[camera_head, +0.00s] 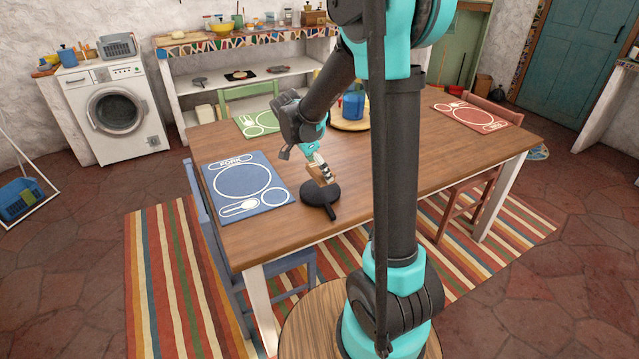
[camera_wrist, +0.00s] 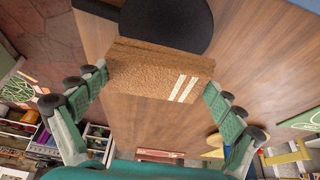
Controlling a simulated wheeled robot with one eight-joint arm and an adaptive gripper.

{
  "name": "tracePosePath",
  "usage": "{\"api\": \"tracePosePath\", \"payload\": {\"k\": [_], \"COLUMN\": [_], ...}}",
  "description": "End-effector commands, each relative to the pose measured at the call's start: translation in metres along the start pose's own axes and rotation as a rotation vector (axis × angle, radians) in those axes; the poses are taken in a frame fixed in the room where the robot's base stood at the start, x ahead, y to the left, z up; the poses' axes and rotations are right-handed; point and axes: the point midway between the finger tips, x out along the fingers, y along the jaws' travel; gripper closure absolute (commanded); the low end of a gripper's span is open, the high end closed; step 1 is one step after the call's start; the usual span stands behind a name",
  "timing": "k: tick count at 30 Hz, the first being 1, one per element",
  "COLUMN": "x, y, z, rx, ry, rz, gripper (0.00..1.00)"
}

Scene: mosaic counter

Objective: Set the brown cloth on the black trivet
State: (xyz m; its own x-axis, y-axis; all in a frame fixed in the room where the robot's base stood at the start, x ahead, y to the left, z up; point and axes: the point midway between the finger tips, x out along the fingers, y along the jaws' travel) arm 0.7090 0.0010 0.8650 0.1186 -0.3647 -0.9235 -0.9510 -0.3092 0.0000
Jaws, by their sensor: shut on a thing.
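The brown cloth (camera_wrist: 160,75), a folded block with two pale stripes at one end, is between the two green-padded fingers of my gripper (camera_wrist: 160,90) in the wrist view. My gripper is shut on it. In the head view my gripper (camera_head: 317,164) points down at the table with the cloth (camera_head: 315,174) at its tip. The black trivet (camera_head: 319,194), round with a short handle, lies on the table right below the cloth. In the wrist view the trivet (camera_wrist: 170,22) shows partly behind the cloth. I cannot tell whether cloth and trivet touch.
The wooden table (camera_head: 410,160) is mostly bare to the right of the trivet. A blue placemat (camera_head: 245,185) lies to its left, a green one (camera_head: 260,123) behind. A blue container (camera_head: 353,106) stands on a round board farther back. A red placemat (camera_head: 472,116) lies far right.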

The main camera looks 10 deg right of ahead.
Motion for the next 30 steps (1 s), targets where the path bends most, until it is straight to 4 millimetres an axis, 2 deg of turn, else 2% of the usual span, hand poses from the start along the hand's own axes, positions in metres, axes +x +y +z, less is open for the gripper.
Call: {"api": "tracePosePath", "payload": {"k": [15, 28, 29, 30], "x": [0.051, 0.056, 0.055, 0.055], "y": [0.0, 0.0, 0.0, 0.0], "z": [0.021, 0.023, 0.023, 0.023], "rx": [0.0, 0.0, 0.0, 0.0], "ry": [0.0, 0.0, 0.0, 0.0], "rz": [0.0, 0.0, 0.0, 0.0], "gripper": [0.33, 0.33, 0.02, 0.0]}}
